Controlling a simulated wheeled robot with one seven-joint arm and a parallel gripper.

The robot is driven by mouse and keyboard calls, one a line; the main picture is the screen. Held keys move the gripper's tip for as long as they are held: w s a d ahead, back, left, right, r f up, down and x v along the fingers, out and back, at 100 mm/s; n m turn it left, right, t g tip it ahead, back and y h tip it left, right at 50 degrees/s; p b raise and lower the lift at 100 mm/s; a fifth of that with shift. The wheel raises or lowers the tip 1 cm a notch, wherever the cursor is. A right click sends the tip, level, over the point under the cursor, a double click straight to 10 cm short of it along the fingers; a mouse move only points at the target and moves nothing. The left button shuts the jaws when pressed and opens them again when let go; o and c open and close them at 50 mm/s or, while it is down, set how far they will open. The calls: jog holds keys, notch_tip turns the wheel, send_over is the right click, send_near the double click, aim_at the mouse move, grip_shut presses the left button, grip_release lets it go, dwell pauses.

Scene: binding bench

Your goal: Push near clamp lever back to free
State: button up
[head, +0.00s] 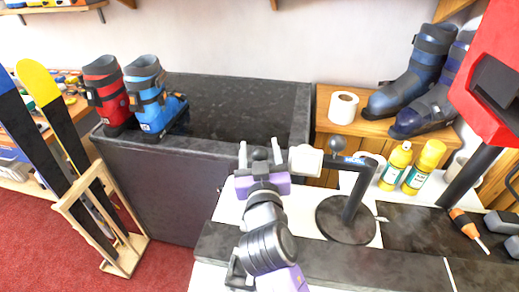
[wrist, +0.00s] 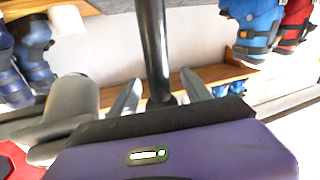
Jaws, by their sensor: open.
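My gripper (head: 260,149) is open, with its two pale fingers pointing away over the bench. A dark ball knob (head: 260,156) shows between the fingers in the head view; I take it as the top of the near clamp lever. In the wrist view a dark rod (wrist: 153,45), likely that lever, stands between the open fingertips (wrist: 160,92). I cannot tell whether either finger touches it. The rod's other end is hidden by the purple gripper body. A second ball knob (head: 337,145) sits at the blue-topped stand (head: 346,218) to the right.
A pale cylinder (head: 305,161) is close to the right of my gripper. Yellow bottles (head: 418,167) and an orange-handled tool (head: 466,224) are farther right. A dark bin (head: 150,185) with red and blue boots (head: 150,100) on its rim stands left.

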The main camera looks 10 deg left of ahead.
jog(key=b+v, duration=0.1)
jog(key=v, duration=0.6)
jog(key=shift+s, duration=0.4)
jog(key=shift+d, duration=0.1)
